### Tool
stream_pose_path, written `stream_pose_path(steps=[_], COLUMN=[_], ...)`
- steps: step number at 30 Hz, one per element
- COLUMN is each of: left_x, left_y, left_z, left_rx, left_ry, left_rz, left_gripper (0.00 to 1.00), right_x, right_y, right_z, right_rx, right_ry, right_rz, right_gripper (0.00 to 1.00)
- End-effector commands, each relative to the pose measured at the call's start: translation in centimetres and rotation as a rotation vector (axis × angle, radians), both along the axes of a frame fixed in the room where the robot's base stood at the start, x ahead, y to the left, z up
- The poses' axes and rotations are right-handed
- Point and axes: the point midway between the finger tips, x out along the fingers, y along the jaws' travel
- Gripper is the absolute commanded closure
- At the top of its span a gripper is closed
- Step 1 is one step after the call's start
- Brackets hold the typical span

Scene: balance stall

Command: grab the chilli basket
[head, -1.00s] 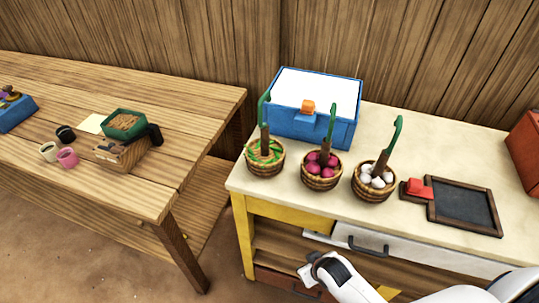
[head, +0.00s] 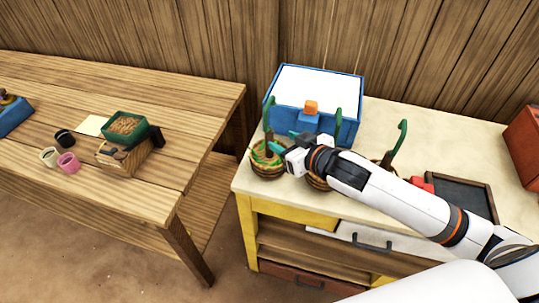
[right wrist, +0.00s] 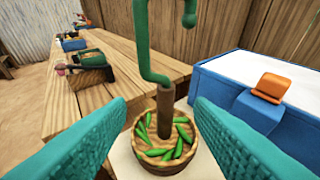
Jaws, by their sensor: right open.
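The chilli basket (head: 268,172) is a round woven basket with green chillies inside and a brown post topped by a green hooked handle. It stands at the left end of the pale counter. It also shows in the right wrist view (right wrist: 168,167), upright, with its post between and beyond my fingers. My right gripper (right wrist: 161,108) is open and empty, its teal fingers on either side of the post. In the head view my right gripper (head: 284,143) is just right of the basket's handle. My left gripper is not in view.
A second basket (head: 318,183) and a third basket (head: 385,163) are partly hidden behind my right arm. A blue box (head: 345,125) with a white lid and orange catch stands behind. A slate (head: 464,198) lies to the right. A wooden table (head: 195,110) is at left.

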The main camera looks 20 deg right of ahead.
Motion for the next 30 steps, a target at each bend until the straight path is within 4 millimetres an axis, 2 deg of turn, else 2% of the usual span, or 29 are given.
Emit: stream_pose_path(steps=[6,14,22,30], left_x=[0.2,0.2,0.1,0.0], left_y=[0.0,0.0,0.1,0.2], left_z=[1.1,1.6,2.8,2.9], left_rx=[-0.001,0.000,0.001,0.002], left_ry=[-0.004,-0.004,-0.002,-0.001], left_rz=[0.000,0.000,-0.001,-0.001], left_gripper=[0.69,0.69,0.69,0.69], right_x=[3.5,5.2,8.5,9.2], right_y=[1.1,1.5,2.0,2.3], right_z=[-1.2,-2.1,-3.6,-4.2], right_rx=[0.001,-0.002,0.000,-0.002], right_ry=[-0.001,0.001,0.000,0.000], right_rz=[0.000,-0.001,-0.001,0.001], right_gripper=[0.52,0.52,0.52,0.52])
